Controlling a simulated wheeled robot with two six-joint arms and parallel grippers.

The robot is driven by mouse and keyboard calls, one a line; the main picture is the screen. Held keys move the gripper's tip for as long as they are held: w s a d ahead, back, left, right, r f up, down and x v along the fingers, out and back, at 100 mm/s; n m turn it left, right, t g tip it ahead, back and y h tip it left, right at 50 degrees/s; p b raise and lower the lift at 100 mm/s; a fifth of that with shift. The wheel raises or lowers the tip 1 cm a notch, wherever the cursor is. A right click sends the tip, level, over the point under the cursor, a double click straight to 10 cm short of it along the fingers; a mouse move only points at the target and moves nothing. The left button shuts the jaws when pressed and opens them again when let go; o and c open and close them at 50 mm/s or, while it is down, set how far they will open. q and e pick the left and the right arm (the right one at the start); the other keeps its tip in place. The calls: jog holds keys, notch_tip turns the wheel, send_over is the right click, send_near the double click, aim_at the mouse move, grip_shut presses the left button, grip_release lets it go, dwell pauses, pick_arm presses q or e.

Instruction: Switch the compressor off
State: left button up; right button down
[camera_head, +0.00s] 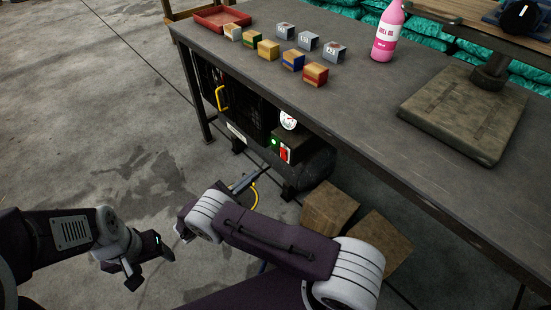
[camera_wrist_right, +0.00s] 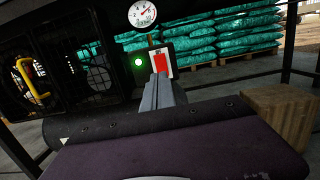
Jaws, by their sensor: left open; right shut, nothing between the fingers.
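The compressor (camera_head: 240,115) stands on the floor under the workbench, with a dark grille, a yellow handle and a round gauge (camera_head: 288,119). Its red switch (camera_head: 284,154) sits on a pale plate beside a lit green lamp (camera_head: 274,142). In the right wrist view the red switch (camera_wrist_right: 160,64) and green lamp (camera_wrist_right: 138,62) show clearly. My right gripper (camera_wrist_right: 161,82) is shut and empty, its tips overlapping the switch's lower edge in that view; I cannot tell if they touch. My left gripper (camera_head: 150,262) is open and empty, over the floor at lower left.
Wooden blocks (camera_head: 328,208) lie right of the compressor. A yellow hose (camera_head: 254,196) lies before it. The left floor is clear.

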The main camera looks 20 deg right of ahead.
aim_at(282, 152)
jog(key=b+x, duration=0.1)
jog(key=x, duration=0.4)
jog(key=b+x, duration=0.1)
jog(key=x, duration=0.4)
jog(key=shift+f, duration=0.25)
jog(key=shift+w+d+r+b, duration=0.15)
jog(key=shift+d+r+b, duration=0.05)
jog(key=shift+d+b, duration=0.15)
pick_arm(q)
notch_tip(282, 152, down, 3)
jog(key=shift+r, duration=0.1)
